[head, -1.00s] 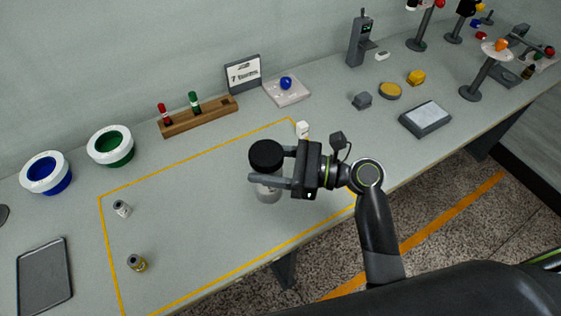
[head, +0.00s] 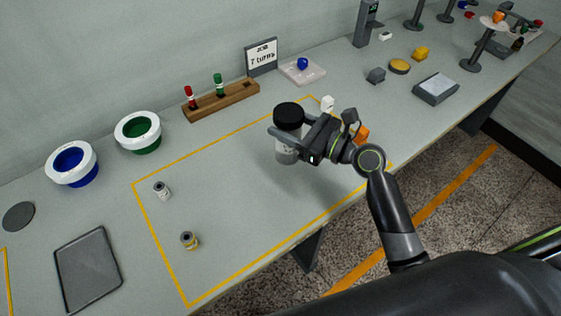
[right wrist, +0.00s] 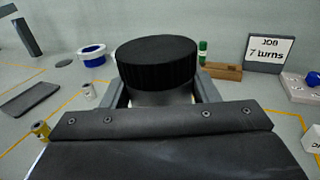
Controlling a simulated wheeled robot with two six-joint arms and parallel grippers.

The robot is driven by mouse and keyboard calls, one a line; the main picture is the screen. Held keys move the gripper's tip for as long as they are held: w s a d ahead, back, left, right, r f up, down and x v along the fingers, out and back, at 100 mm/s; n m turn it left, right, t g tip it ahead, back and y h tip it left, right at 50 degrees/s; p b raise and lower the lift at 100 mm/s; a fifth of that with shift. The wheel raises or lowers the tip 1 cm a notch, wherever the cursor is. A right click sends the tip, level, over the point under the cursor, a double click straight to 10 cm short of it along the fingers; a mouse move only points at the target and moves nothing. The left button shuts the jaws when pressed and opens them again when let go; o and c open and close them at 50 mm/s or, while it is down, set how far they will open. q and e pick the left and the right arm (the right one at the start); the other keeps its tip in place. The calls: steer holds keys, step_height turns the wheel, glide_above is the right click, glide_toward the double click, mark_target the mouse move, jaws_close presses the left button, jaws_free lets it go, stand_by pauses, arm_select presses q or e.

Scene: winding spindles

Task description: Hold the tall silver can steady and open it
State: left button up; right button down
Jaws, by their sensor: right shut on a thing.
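The tall silver can (head: 286,154) has a wide black lid (head: 288,113) on top and stands nearly upright in my right gripper (head: 292,134). The gripper is shut on the can's body just below the lid, with one finger on each side. A shadow lies apart from the can on the table, so it seems to be held above the surface. In the right wrist view the black ribbed lid (right wrist: 157,62) sits above the fingers, and the lower can is hidden by the gripper. My left gripper is not in view.
A yellow outline (head: 159,244) marks the table area, with two small cans (head: 162,190) (head: 189,240) at its left. Blue (head: 73,165) and green (head: 138,132) bowls, a wooden rack (head: 221,101) and a "7 turns" sign (head: 262,57) stand behind. A white cube (head: 327,103) is close by.

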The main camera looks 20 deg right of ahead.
step_height(320, 180, down, 3)
steer(key=shift+d+f, duration=0.1)
steer(key=shift+d, duration=0.05)
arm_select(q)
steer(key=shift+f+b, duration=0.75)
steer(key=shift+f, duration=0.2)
arm_select(e)
steer(key=shift+f, duration=2.05)
steer(key=shift+f, duration=0.15)
steer(key=c, duration=0.5)
jaws_free()
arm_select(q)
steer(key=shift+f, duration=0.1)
